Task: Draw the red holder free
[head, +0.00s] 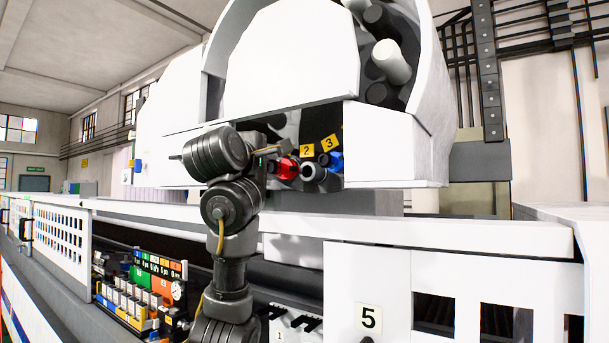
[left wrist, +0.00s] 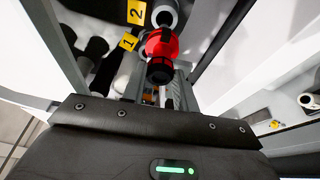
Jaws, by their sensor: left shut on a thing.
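The red holder (head: 288,168) is a round red collar in the machine head's tool magazine, near the yellow 2 label. It also shows in the left wrist view (left wrist: 161,44), with a black end toward the camera. My left gripper (head: 270,164) reaches up from below, side-on to the magazine, and is shut on the red holder. My arm and gripper partly hide its near end in the head view. I cannot tell whether it is still seated in its pocket. My right gripper is in neither view.
A grey holder (head: 313,172) and a blue holder (head: 336,162) sit close to the right of the red one. The white housing (head: 395,140) closes in around the magazine. Below are a white rail (head: 440,232), a panel marked 5 (head: 368,285) and a rack of coloured parts (head: 150,290).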

